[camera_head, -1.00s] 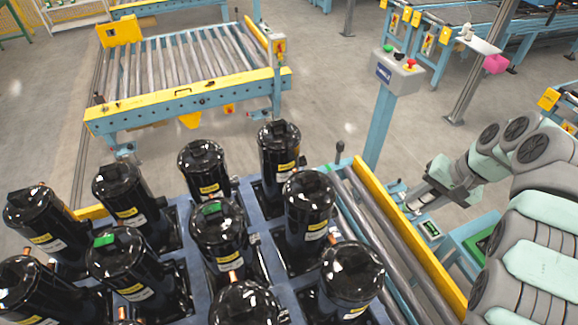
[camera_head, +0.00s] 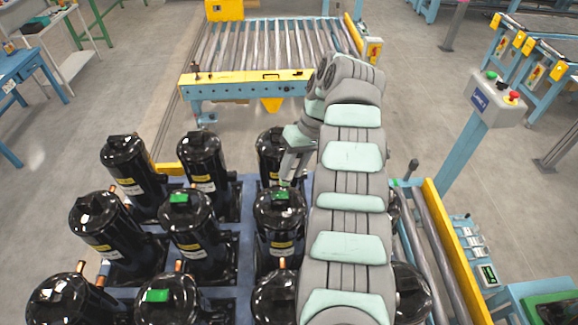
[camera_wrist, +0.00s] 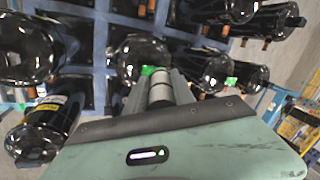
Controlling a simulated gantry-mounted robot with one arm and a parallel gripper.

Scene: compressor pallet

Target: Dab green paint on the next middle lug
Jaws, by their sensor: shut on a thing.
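Black compressors stand upright in rows on the pallet (camera_head: 247,215). In the head view, green paint marks the tops of a middle compressor (camera_head: 281,222), the one to its left (camera_head: 190,230) and a near one (camera_head: 165,309). My gripper (camera_head: 297,150) is over the middle compressor, partly hidden by my arm. It is shut on a pale cylindrical tool (camera_wrist: 160,89), best seen in the wrist view. The tool's far end overlaps a green patch (camera_wrist: 148,70) on a compressor top; I cannot tell whether they touch. My arm hides compressors at the right.
A roller conveyor (camera_head: 275,50) with a yellow rail lies behind the pallet. Rollers with a yellow side rail (camera_head: 450,245) run along the right. A control post with buttons (camera_head: 492,98) stands beyond.

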